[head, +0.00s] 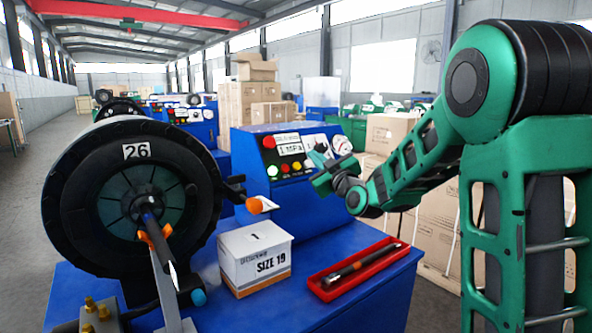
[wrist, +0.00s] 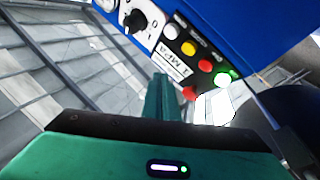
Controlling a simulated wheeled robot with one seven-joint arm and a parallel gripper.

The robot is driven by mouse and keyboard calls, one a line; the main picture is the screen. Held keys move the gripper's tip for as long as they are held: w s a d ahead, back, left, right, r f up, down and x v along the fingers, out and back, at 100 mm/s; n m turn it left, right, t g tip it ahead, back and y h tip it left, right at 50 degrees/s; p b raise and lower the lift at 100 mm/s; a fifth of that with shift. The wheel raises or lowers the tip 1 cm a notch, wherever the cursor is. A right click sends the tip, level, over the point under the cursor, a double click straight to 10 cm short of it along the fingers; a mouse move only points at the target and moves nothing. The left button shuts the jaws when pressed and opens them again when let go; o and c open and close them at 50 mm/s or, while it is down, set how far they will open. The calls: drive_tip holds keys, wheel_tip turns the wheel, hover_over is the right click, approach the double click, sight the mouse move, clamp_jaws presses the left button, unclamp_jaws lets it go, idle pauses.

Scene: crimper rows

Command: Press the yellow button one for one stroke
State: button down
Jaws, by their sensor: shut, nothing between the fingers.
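The yellow button (head: 297,166) is on the sloped front of the blue control box (head: 250,186), in a row with a red and a green button. The yellow button also shows in the wrist view (wrist: 188,48), between the white and red buttons. My gripper (head: 318,163) is just right of the button row in the head view. In the wrist view my gripper's green fingers (wrist: 161,92) are together with nothing between them, and their tip is apart from the yellow button in the picture. Whether they touch the panel cannot be told.
A red knob (head: 269,142), a display label and a gauge (head: 341,145) share the panel. A black dial (wrist: 135,21) shows in the wrist view. A large crimper (head: 85,190), a white SIZE 19 box (head: 255,250) and a red tray (head: 322,284) with a tool stand in front.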

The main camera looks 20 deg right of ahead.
drive_tip(key=shift+w+a+f, duration=0.25)
drive_tip(key=shift+w+f, duration=0.3)
drive_tip(key=shift+w, duration=0.2)
drive_tip(key=shift+w+a+f, duration=0.25)
drive_tip(key=shift+w+f, duration=0.25)
drive_tip(key=shift+w, duration=0.25)
drive_tip(key=shift+w+a+f, duration=0.25)
drive_tip(key=shift+w+f, duration=0.3)
drive_tip(key=shift+w, duration=0.2)
idle(0.4)
drive_tip(key=shift+w+f, duration=0.2)
drive_tip(key=shift+w, duration=0.1)
drive_tip(key=shift+w+a+f, duration=0.15)
drive_tip(key=shift+w+f, duration=0.05)
drive_tip(key=shift+w, duration=0.15)
idle(1.0)
drive_tip(key=shift+s, duration=0.1)
drive_tip(key=shift+s+d+r, duration=0.2)
drive_tip(key=shift+s+r, duration=0.25)
drive_tip(key=shift+s, duration=0.15)
drive_tip(key=shift+s+d+r, duration=0.2)
drive_tip(key=shift+s+r, duration=0.25)
drive_tip(key=shift+s, duration=0.2)
drive_tip(key=shift+s+d+r, duration=0.25)
drive_tip(key=shift+s+r, duration=0.25)
drive_tip(key=shift+s, duration=0.2)
drive_tip(key=shift+s+d+r, duration=0.2)
drive_tip(key=shift+s+r, duration=0.25)
drive_tip(key=shift+s, duration=0.2)
idle(0.3)
